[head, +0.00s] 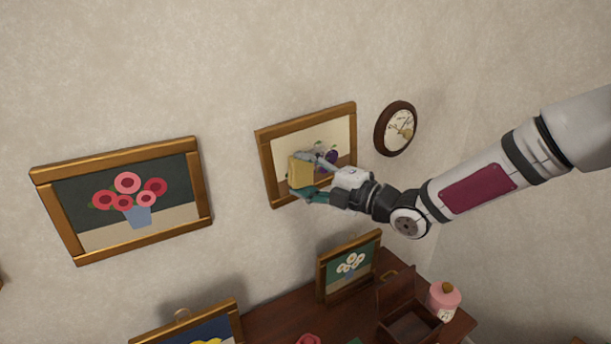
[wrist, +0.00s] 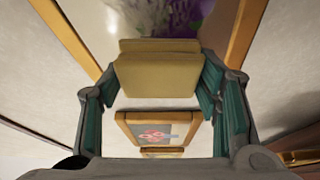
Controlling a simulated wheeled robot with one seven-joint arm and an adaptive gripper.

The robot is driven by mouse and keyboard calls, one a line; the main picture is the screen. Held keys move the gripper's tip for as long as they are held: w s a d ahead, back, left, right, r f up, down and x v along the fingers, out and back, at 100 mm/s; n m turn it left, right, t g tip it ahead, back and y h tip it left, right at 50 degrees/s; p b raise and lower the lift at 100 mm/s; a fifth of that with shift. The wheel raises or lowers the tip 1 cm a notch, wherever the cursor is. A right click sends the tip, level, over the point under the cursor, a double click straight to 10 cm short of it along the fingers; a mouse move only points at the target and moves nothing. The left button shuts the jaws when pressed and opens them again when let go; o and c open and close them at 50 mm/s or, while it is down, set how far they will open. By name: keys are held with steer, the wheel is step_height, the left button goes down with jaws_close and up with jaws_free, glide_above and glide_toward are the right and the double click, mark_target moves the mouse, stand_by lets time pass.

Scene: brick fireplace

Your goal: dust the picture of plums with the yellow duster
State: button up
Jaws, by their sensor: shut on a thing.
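The picture of plums (head: 340,133) hangs on the wall in a gilt wooden frame, with purple fruit and greyish patches on a cream ground. My gripper (head: 308,176) is in front of its lower middle and hides part of it. The gripper is shut on the yellow duster (head: 300,172), a block-shaped pad. In the wrist view the duster (wrist: 158,70) sits between the teal-padded fingers, with the purple fruit and grey haze (wrist: 165,15) of the picture beyond it. Whether the duster touches the picture I cannot tell.
A picture of red flowers (head: 90,227) hangs to the left, and a round clock (head: 395,128) to the right. Below, a dark wooden surface (head: 270,325) bears a small flower picture (head: 345,284), an open wooden box (head: 408,325) and a pink-topped jar (head: 443,300).

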mark_target(331, 150)
steer(key=shift+w+a+b, duration=0.3)
steer(key=shift+w+a, duration=0.1)
steer(key=shift+w, duration=0.2)
steer(key=shift+d, duration=0.1)
steer(key=shift+w+d+r+b, duration=0.3)
steer(key=shift+w+d, duration=0.8)
steer(key=shift+d, duration=0.55)
steer(key=shift+w+d+r+b, duration=0.15)
steer(key=shift+w+d+b, duration=0.1)
steer(key=shift+w+d, duration=1.1)
steer(key=shift+w+d+r+b, duration=0.3)
steer(key=shift+w+d, duration=0.55)
steer(key=shift+d, duration=1.05)
steer(key=shift+a, duration=0.1)
steer(key=shift+a, duration=0.1)
